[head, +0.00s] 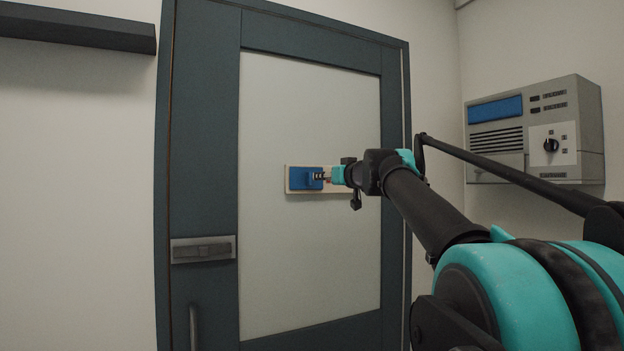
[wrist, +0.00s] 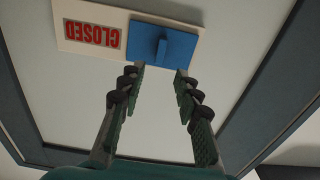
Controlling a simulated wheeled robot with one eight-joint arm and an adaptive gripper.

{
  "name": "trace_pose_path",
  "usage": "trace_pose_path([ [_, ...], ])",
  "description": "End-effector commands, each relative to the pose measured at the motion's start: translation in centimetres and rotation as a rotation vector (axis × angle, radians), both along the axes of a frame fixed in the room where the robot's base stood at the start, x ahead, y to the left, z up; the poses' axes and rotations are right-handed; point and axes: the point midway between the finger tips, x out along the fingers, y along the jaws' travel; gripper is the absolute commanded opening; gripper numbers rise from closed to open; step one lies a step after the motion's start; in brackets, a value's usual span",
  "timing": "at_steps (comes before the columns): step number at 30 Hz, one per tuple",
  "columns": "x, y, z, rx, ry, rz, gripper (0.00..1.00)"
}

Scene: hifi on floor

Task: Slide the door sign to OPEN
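The door sign is a pale board (head: 289,181) fixed on the light panel of a dark door. Its blue slider (head: 306,179) sits at the board's left end in the head view. In the wrist view, where the lettering is upside down, the slider (wrist: 178,44) is at the right end with a raised tab. The red word CLOSED (wrist: 92,33) shows uncovered beside it; no OPEN lettering is visible. My gripper (wrist: 160,71) is open, with its fingertips at the slider's near edge, lined up either side of the tab. I cannot tell whether they touch it.
The door (head: 200,120) is closed, with a grey lock plate (head: 203,250) and a handle at lower left. A grey wall unit (head: 535,130) with a knob hangs at right, near my arm. A dark shelf (head: 75,28) juts from the wall at upper left.

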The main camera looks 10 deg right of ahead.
Motion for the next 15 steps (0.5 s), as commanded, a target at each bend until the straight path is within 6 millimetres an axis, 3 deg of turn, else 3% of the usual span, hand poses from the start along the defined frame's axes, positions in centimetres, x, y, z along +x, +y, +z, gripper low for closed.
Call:
trace_pose_path([
  [9,5.7,1.9,0.0,0.000,0.000,0.002,0.33],
  [15,8.1,2.7,0.0,0.000,0.000,0.000,0.33],
])
